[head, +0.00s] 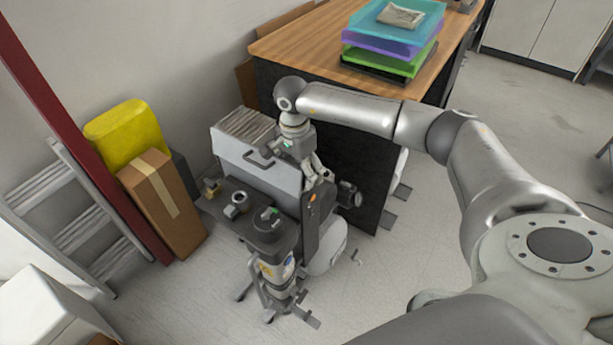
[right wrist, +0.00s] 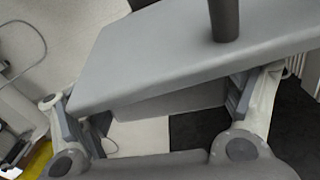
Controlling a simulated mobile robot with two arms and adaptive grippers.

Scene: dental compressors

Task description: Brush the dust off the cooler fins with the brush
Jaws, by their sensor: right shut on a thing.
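My left gripper is out of view.
A cardboard box (head: 165,205), a yellow container (head: 125,135) and a ladder (head: 82,235) are left. Floor in front is clear.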

